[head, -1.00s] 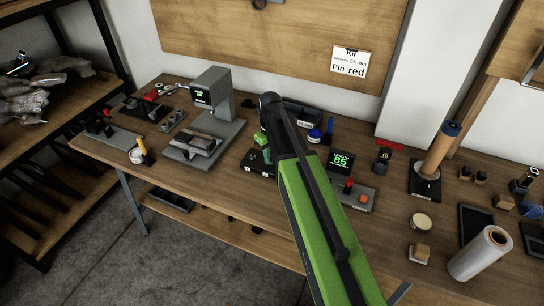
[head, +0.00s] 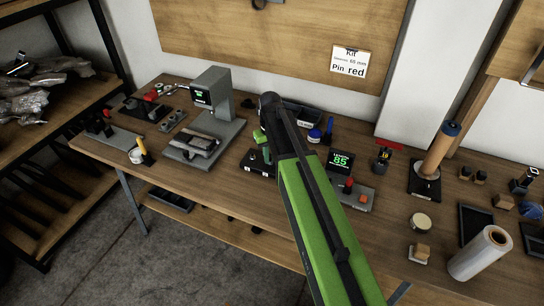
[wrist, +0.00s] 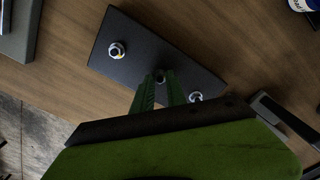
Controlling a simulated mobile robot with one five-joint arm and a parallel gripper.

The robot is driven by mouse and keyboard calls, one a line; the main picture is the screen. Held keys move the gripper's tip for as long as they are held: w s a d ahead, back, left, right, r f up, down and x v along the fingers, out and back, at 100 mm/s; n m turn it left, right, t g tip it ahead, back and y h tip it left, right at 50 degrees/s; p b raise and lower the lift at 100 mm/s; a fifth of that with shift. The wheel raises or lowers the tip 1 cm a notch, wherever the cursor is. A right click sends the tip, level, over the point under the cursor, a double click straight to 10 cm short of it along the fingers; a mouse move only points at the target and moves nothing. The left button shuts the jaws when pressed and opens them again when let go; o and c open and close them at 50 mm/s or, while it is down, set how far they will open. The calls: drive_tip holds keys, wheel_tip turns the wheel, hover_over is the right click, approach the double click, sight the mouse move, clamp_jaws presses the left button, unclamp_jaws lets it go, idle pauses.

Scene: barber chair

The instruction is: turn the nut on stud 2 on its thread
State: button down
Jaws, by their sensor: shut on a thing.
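A dark plate (wrist: 110,25) with three studs in a row lies on the bench in the wrist view. My gripper (wrist: 163,86) reaches over it from below in the picture, its green fingers closed around the nut on the middle stud (wrist: 160,76). The fingers hide most of this nut and its thread. A shiny nut (wrist: 117,50) sits on the stud to the left, and another (wrist: 196,97) is at the right, just beside my finger. No stud numbers are readable. In the head view the plate (head: 256,171) shows only partly behind my arm.
A grey press-like device (head: 217,110) stands left of the plate. A black tray (head: 302,115) is behind my arm. Bare bench (wrist: 60,60) surrounds the plate on its left side.

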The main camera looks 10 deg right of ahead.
sight(271, 161)
drive_tip(key=c, duration=1.3)
unclamp_jaws()
drive_tip(key=shift+s, duration=0.15)
drive_tip(key=shift+c, duration=0.2)
drive_tip(key=shift+r, duration=0.15)
wheel_tip(271, 161, up, 17)
drive_tip(key=p, duration=1.7)
